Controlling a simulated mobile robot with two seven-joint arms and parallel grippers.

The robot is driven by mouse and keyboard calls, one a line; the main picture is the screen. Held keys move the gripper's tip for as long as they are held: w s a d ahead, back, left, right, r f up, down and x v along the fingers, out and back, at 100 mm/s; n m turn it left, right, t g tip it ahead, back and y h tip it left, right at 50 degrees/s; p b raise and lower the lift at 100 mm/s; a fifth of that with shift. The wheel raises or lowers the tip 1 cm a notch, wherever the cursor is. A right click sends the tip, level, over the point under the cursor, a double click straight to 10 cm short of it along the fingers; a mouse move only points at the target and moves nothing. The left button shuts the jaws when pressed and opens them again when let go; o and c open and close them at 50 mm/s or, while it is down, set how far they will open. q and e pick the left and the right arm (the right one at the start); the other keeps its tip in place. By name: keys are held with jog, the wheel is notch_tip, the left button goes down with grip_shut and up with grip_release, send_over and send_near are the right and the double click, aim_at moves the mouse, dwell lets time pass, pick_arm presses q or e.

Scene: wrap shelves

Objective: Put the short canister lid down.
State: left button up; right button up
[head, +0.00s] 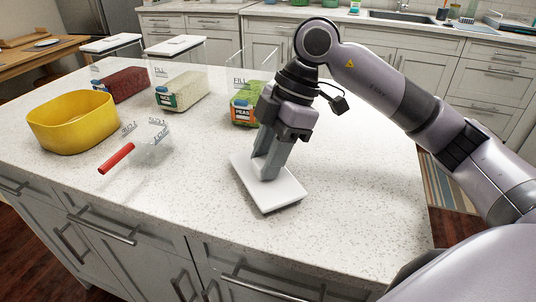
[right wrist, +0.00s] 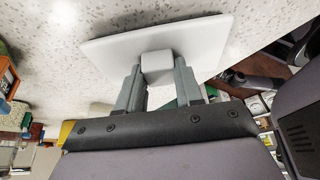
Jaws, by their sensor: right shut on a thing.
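The short canister lid (head: 280,196) is a white, flat rectangular plate with a square knob. My right gripper (head: 266,172) is shut on the knob and points down at the counter's front half. The lid is level, at or just above the counter top; I cannot tell whether it touches. In the right wrist view the lid (right wrist: 205,38) spreads beyond the fingers (right wrist: 157,78), which clasp its knob (right wrist: 157,66) from both sides. A clear canister (head: 240,72) without a lid stands behind the gripper, with a green peas bag at it. My left gripper is not in view.
A yellow bowl (head: 72,125) and a clear measuring cup with a red handle (head: 116,158) are on the left. Two clear canisters with white lids (head: 110,43) (head: 174,46) stand behind a red bag (head: 122,85) and a rice bag (head: 182,92). The speckled counter (head: 350,205) is free right of the lid.

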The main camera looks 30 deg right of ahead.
jog(key=o, duration=1.1)
jog(key=shift+f, duration=0.1)
jog(key=p+v, duration=0.1)
jog(key=v, duration=1.1)
jog(key=shift+r, duration=0.25)
